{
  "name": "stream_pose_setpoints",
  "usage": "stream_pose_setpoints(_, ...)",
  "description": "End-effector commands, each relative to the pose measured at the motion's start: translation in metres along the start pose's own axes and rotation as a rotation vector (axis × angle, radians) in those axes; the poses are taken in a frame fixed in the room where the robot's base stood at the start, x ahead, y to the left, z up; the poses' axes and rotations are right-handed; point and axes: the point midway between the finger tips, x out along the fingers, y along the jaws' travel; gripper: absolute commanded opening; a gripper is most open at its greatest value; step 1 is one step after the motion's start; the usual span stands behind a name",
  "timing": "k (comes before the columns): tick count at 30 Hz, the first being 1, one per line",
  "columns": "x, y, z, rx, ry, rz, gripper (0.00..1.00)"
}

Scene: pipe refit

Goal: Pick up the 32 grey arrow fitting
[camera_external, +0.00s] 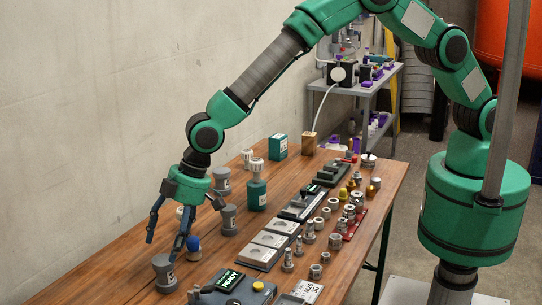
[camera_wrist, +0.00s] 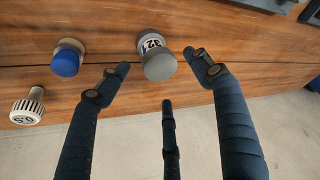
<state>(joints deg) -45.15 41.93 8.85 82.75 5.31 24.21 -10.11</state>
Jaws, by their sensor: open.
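A grey round fitting with a white label reading 32 (camera_wrist: 158,62) stands on the wooden table in the wrist view; whether the label has an arrow is too small to tell. It lies just beyond and between the spread fingertips of my gripper (camera_wrist: 157,76), with no clear contact. In the external view it appears to be the grey fitting (camera_external: 164,275) just below the fingers of my gripper (camera_external: 178,240) at the table's wall side. My gripper is open and empty, pointing down.
A blue-topped piece (camera_wrist: 67,58) stands left of the fitting, and a white-capped piece (camera_wrist: 28,107) farther left near the table edge. Other grey fittings (camera_external: 228,220) and a green bottle (camera_external: 257,190) stand behind. A black READY device (camera_external: 230,285) sits to the right.

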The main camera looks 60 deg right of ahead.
Motion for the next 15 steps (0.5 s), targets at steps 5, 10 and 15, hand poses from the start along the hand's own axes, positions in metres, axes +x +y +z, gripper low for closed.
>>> stream_pose_setpoints(5, 0.0094, -0.0001, -0.0001, 0.0, 0.0, 0.0, 0.65)
stream_pose_setpoints(10, 0.0098, 0.0, -0.0004, 0.0, 0.001, 0.0, 0.65)
stream_pose_setpoints(15, 0.0099, 0.0, -0.0003, 0.0, 0.001, 0.0, 0.65)
